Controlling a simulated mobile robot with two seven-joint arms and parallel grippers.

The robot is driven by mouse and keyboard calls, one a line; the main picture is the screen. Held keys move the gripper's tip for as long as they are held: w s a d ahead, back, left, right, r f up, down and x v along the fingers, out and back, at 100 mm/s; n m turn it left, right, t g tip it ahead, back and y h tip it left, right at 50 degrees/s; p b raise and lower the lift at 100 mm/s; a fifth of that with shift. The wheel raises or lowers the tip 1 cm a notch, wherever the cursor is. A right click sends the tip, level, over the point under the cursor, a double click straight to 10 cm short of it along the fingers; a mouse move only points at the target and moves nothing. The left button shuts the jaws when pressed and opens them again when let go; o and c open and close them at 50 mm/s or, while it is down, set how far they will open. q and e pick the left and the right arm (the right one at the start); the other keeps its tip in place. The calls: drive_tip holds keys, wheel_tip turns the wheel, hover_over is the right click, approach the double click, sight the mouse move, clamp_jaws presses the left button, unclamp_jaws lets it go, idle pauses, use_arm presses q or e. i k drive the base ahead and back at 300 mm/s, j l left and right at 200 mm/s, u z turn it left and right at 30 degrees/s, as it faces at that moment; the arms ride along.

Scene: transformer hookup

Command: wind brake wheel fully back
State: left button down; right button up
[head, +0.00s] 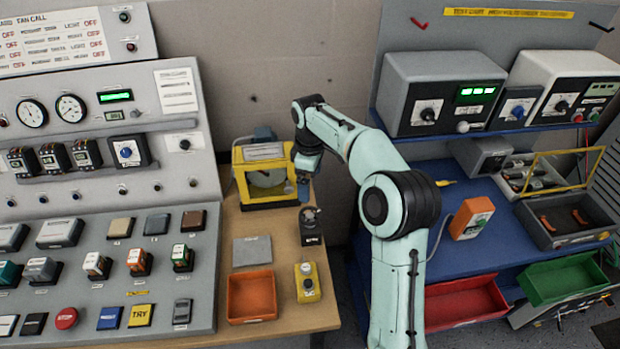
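A yellow-framed machine (246,196) stands at the back of the wooden bench, with a grey round disc (266,178) inside it. A small dark device with a round top (311,226) stands just in front and to the right of it. I cannot tell for sure which round part is the brake wheel. My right arm reaches in from the lower right, and its gripper (304,190) points down at the right side of the yellow frame, just above the dark device. Its fingers are small and dark, so contact and opening are unclear. My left gripper is not in view.
A grey plate (252,251), an orange tray (230,298) and a yellow button box (307,283) occupy the bench front. A sloping control console (205,290) borders it on the left. A blue shelf (455,250) with instruments and trays stands on the right.

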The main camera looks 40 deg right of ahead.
sight(309, 216)
drive_tip(key=k, duration=1)
